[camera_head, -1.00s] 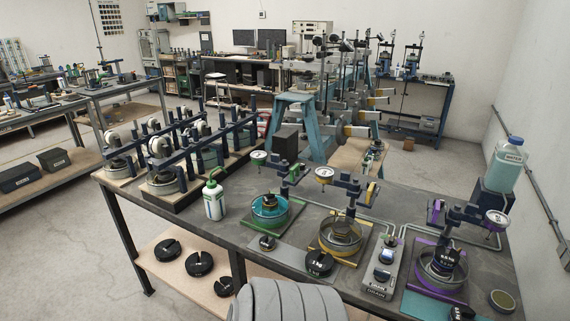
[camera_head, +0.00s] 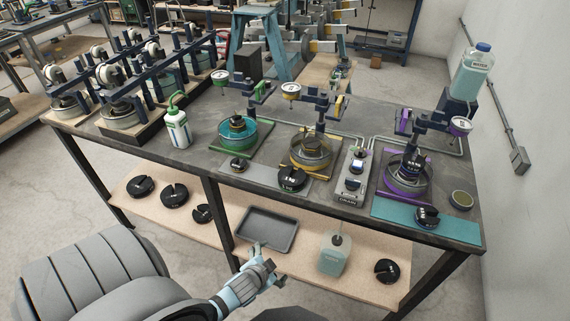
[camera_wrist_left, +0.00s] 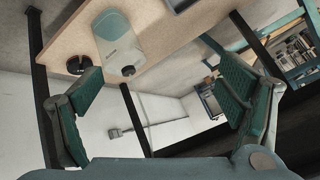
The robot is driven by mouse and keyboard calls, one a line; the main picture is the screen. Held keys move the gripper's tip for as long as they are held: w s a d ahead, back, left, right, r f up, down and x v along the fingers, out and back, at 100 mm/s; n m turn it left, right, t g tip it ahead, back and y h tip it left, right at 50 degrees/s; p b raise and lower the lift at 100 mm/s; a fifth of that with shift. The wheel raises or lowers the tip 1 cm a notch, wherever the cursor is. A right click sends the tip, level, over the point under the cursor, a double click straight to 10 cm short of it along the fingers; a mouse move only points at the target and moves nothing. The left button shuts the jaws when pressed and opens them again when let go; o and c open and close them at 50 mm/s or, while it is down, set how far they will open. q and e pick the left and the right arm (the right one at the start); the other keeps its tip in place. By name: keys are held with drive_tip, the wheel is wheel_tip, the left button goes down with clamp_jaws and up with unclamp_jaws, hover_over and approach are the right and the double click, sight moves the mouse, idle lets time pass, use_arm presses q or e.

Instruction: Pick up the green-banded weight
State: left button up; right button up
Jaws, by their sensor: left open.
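Several black slotted weights show in the head view; no green band can be made out clearly on any of them. A small one (camera_head: 238,164) sits on the bench in front of the green-based dish (camera_head: 262,134), and a dark weight stack (camera_head: 237,124) stands in that dish. Another weight (camera_head: 291,179) sits in front of the yellow-based dish. More lie on the lower shelf, including a right-hand one (camera_head: 387,270). My left gripper (camera_head: 271,266) is open and empty, in front of the shelf and below the bench top. In the wrist view nothing is between its jaws (camera_wrist_left: 165,110).
The bench (camera_head: 340,215) overhangs the wooden shelf (camera_head: 190,225). On the shelf are a grey tray (camera_head: 268,230) and a bottle (camera_head: 333,255), near my left gripper. A drain box (camera_head: 353,176), a purple-based dish (camera_head: 408,180) and a squeeze bottle (camera_head: 177,125) stand on the bench.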

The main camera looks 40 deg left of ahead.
use_arm(q)
drive_tip(key=w+d+r+m+t, duration=0.15)
drive_tip(key=w+r+t, duration=0.4)
drive_tip(key=r, duration=0.95)
drive_tip(key=w+a+r+m+t, duration=0.1)
drive_tip(key=w+r+m+t, duration=0.45)
drive_tip(key=r, duration=1.05)
drive_tip(key=w+d+r+m+g+h, duration=0.2)
drive_tip(key=d+r+m+g+h, duration=0.3)
drive_tip(key=d+r+m+h, duration=1.2)
drive_tip(key=m+g+y+b, duration=0.2)
drive_tip(key=m+g+y, duration=0.8)
drive_tip(key=y, duration=0.4)
approach(290, 175)
drive_tip(key=v, duration=0.5)
drive_tip(key=x, duration=0.4)
drive_tip(key=b+x, duration=0.1)
drive_tip(key=x, duration=0.4)
drive_tip(key=b+x, duration=0.1)
drive_tip(key=x, duration=0.3)
drive_tip(key=shift+d+f, duration=0.4)
drive_tip(key=shift+d, duration=0.05)
drive_tip(key=shift+s+r, duration=0.1)
drive_tip(key=c, duration=1.9)
